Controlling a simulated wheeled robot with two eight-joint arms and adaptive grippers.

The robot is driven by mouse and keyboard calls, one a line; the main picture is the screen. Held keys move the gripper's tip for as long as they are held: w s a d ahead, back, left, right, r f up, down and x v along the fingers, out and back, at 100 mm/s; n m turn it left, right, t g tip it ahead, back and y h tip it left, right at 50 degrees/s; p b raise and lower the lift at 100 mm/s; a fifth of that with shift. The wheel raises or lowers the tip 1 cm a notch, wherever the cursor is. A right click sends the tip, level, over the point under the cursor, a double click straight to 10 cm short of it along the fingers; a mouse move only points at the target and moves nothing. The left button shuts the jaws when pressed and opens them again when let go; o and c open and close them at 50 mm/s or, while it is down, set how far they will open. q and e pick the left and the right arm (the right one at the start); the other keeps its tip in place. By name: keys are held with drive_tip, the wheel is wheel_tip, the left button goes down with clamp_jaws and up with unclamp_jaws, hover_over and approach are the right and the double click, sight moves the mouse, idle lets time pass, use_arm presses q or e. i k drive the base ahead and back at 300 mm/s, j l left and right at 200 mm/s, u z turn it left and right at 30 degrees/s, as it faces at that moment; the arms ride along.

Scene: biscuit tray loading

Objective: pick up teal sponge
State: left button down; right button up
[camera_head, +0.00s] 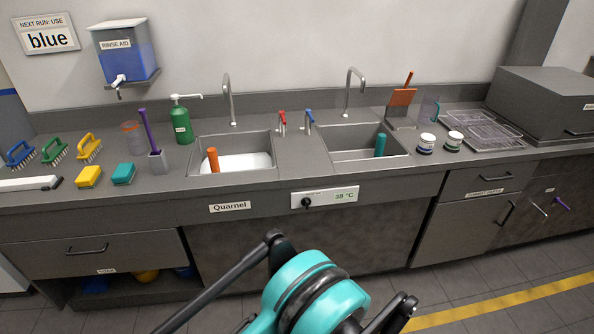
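The teal sponge (123,174) lies on the grey counter at the left, just right of a yellow sponge (88,177) and left of a grey holder (158,162) with a purple-handled tool in it. Nothing touches the teal sponge from above. Parts of my own arm with a teal joint show at the bottom middle, in front of the counter and well away from the sponge. No gripper fingertips can be made out in this view.
Yellow, green and blue brushes (54,151) stand behind the sponges. A white-and-black tool (28,184) lies at the left front. A green pump bottle (181,124) stands behind, right of the holder. The left sink (232,178) opens further right.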

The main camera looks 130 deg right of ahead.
sight(124, 173)
drive_tip(key=z, duration=3.9)
